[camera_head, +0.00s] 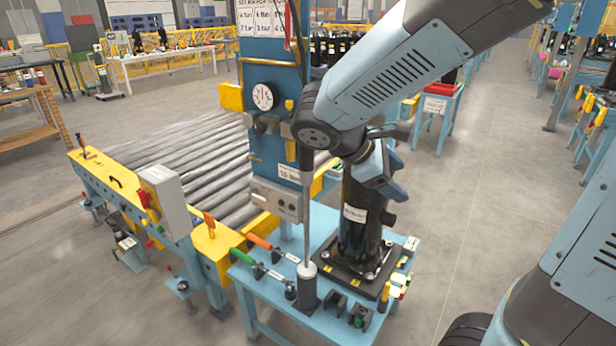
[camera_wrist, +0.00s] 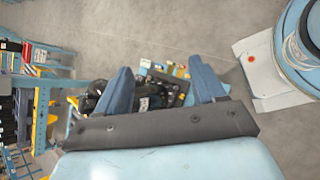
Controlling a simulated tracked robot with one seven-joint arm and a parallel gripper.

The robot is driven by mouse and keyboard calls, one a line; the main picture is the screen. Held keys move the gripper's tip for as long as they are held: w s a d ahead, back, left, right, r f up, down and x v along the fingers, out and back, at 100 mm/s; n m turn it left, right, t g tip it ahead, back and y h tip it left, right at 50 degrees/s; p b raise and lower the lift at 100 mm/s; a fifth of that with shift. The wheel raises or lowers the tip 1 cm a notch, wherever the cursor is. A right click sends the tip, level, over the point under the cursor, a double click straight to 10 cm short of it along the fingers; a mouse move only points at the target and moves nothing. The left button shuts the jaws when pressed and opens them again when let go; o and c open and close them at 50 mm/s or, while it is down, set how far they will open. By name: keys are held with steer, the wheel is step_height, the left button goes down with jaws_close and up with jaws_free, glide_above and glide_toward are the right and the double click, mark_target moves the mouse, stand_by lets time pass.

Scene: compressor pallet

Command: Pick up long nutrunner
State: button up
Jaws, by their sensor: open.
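A tall thin grey rod, which looks like the long nutrunner (camera_head: 307,215), stands upright in a dark round holder (camera_head: 306,290) at the front of the blue table. Its upper end is near my arm, and I cannot tell where it ends. My gripper (camera_head: 380,188) is to the right of the rod and higher than the holder, beside a black labelled column. In the wrist view my gripper (camera_wrist: 160,68) shows two blue fingers spread apart with nothing held between them. I cannot pick out the nutrunner clearly in the wrist view.
The black column (camera_head: 360,215) stands on a dark base on the blue table (camera_head: 262,300). Green and orange handled tools (camera_head: 243,257) lie left of the holder, and small dark blocks (camera_head: 335,304) sit right of it. A blue post (camera_head: 272,150) and roller conveyor (camera_head: 190,160) are behind.

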steer(key=w+a+n+t+h, duration=0.45)
steer(key=a+n+t, duration=0.2)
steer(key=a, duration=0.35)
steer(key=n+t+y, duration=0.2)
steer(key=n+t, duration=0.5)
steer(key=n, duration=0.1)
glide_toward(304, 142)
steer(key=x, duration=0.8)
steer(key=shift+a, duration=0.1)
steer(key=shift+f+x, duration=0.15)
steer(key=shift+x, duration=0.8)
steer(key=shift+f+x, duration=0.15)
steer(key=shift+x, duration=0.75)
steer(key=shift+f+x, duration=0.2)
steer(key=shift+x, duration=0.75)
steer(key=shift+w+a, duration=0.1)
jaws_close()
steer(key=shift+r, duration=0.1)
